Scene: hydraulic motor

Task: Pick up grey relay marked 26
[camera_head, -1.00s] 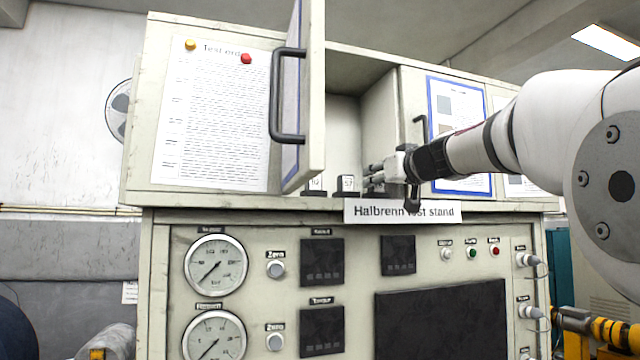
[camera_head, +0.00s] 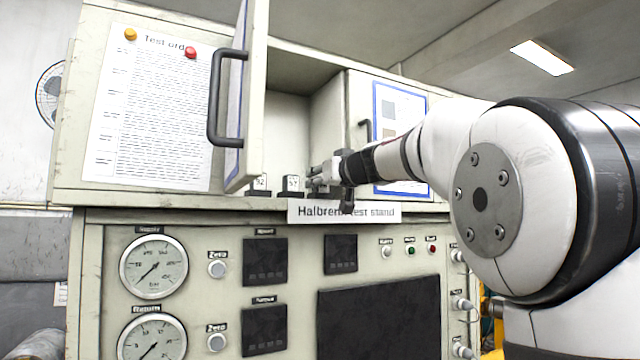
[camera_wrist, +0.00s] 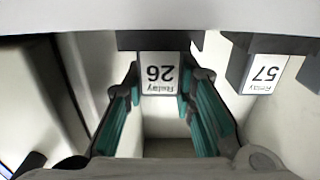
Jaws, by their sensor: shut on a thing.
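The grey relay marked 26 (camera_wrist: 160,74) is between my gripper's fingertips (camera_wrist: 163,88) in the wrist view, its label upside down there. The teal-padded fingers are shut on its two sides. In the head view my gripper (camera_head: 322,176) reaches into the open cabinet compartment at its front edge, and relay 26 cannot be made out there. A relay marked 57 (camera_wrist: 262,72) stands just beside it, apart from the fingers; it also shows in the head view (camera_head: 292,185).
Another relay (camera_head: 260,182) stands left of relay 57. An open cabinet door (camera_head: 252,110) with a black handle stands out left of the compartment. A closed door with a blue-framed sheet (camera_head: 398,110) is behind my arm. The gauge panel (camera_head: 220,310) lies below.

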